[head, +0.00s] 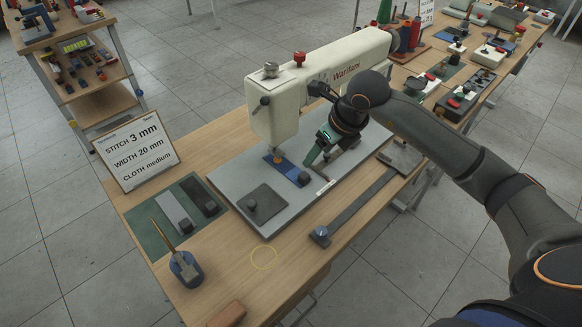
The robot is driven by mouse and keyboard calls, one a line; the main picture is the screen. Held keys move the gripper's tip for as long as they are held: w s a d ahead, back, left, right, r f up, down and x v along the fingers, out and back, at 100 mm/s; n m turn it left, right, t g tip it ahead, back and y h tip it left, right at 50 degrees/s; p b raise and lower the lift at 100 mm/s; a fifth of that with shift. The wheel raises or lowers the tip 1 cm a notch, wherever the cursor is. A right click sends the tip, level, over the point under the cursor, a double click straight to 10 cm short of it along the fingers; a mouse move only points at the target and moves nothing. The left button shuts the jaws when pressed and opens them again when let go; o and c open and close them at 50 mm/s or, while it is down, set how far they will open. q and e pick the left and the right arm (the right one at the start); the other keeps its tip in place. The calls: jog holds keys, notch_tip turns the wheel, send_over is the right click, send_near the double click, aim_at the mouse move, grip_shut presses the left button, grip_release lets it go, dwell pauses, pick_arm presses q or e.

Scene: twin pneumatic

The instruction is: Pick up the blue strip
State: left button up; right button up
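The blue strip (283,165) lies on the grey bed plate of the cream sewing machine, partly under the needle head. My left gripper is out of view.
The sewing machine (335,65) arm stands behind my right gripper. A dark square plate with a knob (266,200) lies in front of the strip. A green mat (150,229) holds grey and black strips at left. A sign (137,153) and blue pot (186,270) stand nearby.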

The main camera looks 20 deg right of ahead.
send_over(301, 173)
jog(key=s+d, duration=0.1)
jog(key=s, duration=0.2)
notch_tip(301, 173, down, 6)
jog(key=shift+d, duration=0.1)
jog(key=shift+w+p+x, duration=0.15)
jog(key=shift+p+x, duration=0.1)
jog(key=shift+x, duration=1.15)
jog(key=shift+w+p+x, duration=0.15)
jog(key=shift+p+x, duration=0.05)
jog(key=shift+x, duration=1.25)
jog(key=shift+r, duration=0.15)
jog(key=shift+c, duration=0.2)
grip_shut()
